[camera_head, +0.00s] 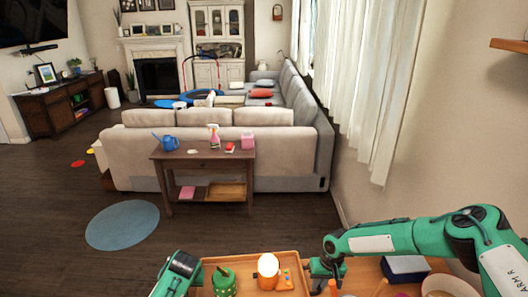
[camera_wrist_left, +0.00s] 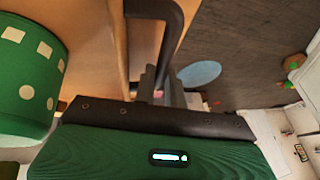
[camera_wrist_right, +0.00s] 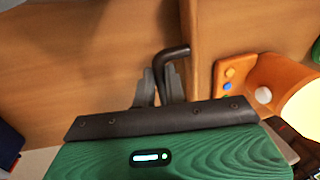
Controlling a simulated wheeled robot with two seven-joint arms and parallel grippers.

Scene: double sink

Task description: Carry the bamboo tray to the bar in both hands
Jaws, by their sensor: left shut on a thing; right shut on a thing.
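The bamboo tray (camera_head: 250,256) is at the bottom of the head view. It carries a green pot with pale spots (camera_head: 222,282), a glowing orange lamp (camera_head: 268,266) and an orange piece with coloured buttons (camera_head: 286,280). My right gripper (camera_head: 320,272) is at the tray's right side. In the right wrist view its fingers (camera_wrist_right: 160,88) are shut on a dark bent handle (camera_wrist_right: 175,53) beside the tray wall. My left gripper (camera_head: 195,278) is at the left side. In the left wrist view its fingers (camera_wrist_left: 165,88) are shut on the other dark handle (camera_wrist_left: 168,22).
A wooden surface (camera_head: 358,272) with a dark blue box (camera_head: 405,268) and a pale bowl (camera_head: 450,287) lies right of the tray. Ahead are a console table (camera_head: 205,154), a sofa (camera_head: 290,148) and a round blue rug (camera_head: 122,225). Dark floor is open at left.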

